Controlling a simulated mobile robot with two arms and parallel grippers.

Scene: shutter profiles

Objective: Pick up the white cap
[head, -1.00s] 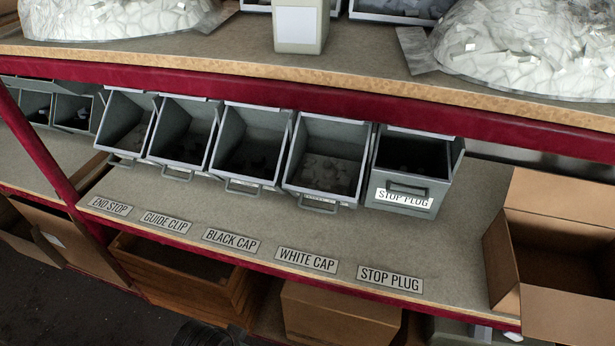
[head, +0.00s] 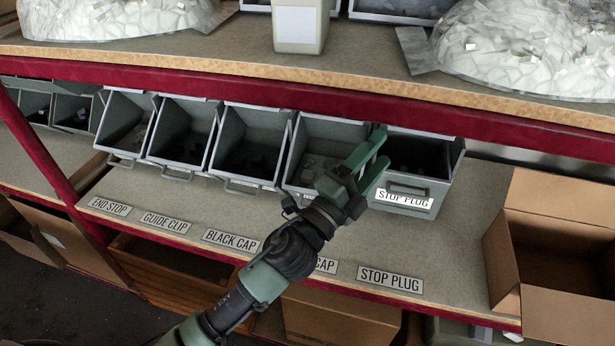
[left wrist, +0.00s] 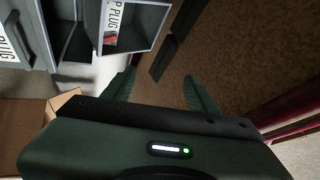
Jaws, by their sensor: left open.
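The white cap bin (head: 318,130) is a grey open-fronted bin above the WHITE CAP label (head: 326,265). Small, dim pale pieces (head: 312,164) lie on its floor; I cannot make out single caps clearly. My left gripper (head: 382,147) is open and empty, in front of the boundary between this bin and the stop plug bin (head: 404,199). My gripper and wrist hide the white cap bin's lower front and part of its label. In the left wrist view the two fingers (left wrist: 162,82) are apart with nothing between them. My right gripper is not in view.
Bins for black cap (head: 250,150), guide clip and end stop stand to the left. A red-edged upper shelf (head: 330,95) runs just above the bins. An open cardboard box (head: 550,255) stands at the right. The shelf front by the STOP PLUG label (head: 390,280) is clear.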

